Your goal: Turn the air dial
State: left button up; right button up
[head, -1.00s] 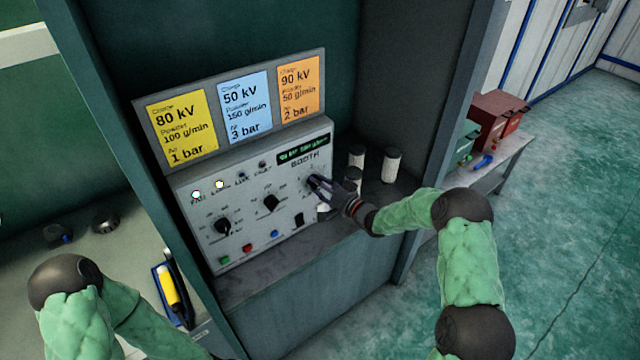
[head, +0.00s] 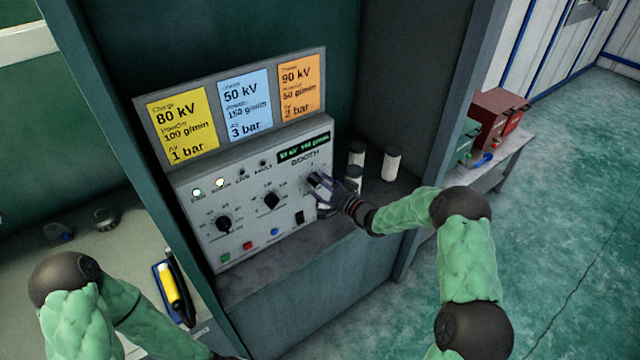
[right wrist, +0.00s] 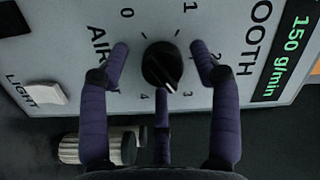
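The air dial (right wrist: 160,62) is a round black knob on the grey booth panel (head: 235,247), in a ring of numbers from 0 to 4. Its pale pointer mark lies on the side between 3 and 4. My right gripper (head: 316,183) is at this dial and largely hides it in the head view. In the right wrist view its purple fingers (right wrist: 162,75) are spread around the knob with gaps at both sides; the third finger lies below it, and contact there cannot be told. My left gripper is not in view.
Two other black dials (head: 223,224) (head: 271,201) sit left on the panel. Yellow, blue and orange setting cards (head: 247,107) stand above. White cylinders (head: 391,164) stand right of the panel. A yellow-handled tool (head: 172,287) lies at lower left.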

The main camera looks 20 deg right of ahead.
jog(key=v, duration=1.2)
dwell(0.4)
